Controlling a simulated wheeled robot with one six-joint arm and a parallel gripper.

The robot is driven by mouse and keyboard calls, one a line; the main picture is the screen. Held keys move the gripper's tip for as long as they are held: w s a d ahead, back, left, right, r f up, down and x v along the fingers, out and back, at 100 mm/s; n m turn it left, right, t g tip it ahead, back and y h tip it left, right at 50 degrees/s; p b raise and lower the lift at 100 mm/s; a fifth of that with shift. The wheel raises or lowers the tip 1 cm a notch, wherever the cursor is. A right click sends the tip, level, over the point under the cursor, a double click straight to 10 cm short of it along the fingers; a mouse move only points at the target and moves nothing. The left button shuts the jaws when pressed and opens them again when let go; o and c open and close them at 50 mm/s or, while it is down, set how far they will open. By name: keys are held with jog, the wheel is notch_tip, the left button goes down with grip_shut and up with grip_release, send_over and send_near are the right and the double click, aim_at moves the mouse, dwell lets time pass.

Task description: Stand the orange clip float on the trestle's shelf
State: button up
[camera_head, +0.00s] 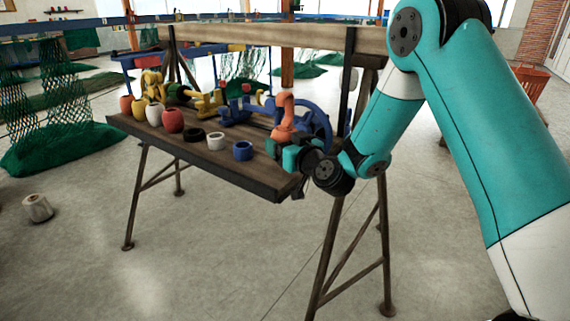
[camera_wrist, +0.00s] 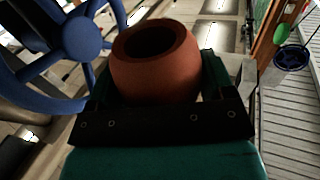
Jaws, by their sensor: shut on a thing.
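The orange clip float (camera_head: 284,118) is upright at the right end of the trestle's shelf (camera_head: 240,177) in the head view. My gripper (camera_head: 297,152) is shut on its lower part. In the wrist view the float (camera_wrist: 155,72) is a rounded orange-brown body with a dark opening at its top, between the fingers of my gripper (camera_wrist: 157,90). I cannot tell whether its base touches the shelf; the gripper hides it.
A blue handwheel (camera_head: 318,124) stands close behind the float. Yellow and blue pieces crowd the back.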

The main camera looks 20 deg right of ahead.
jog(key=shift+f+b, duration=0.9)
jog(key=shift+f, duration=1.05)
jog(key=shift+f, duration=0.1)
jog(key=shift+f+b, duration=0.15)
jog(key=shift+b, duration=0.15)
jog(key=o, duration=0.9)
jog(key=shift+o, duration=0.2)
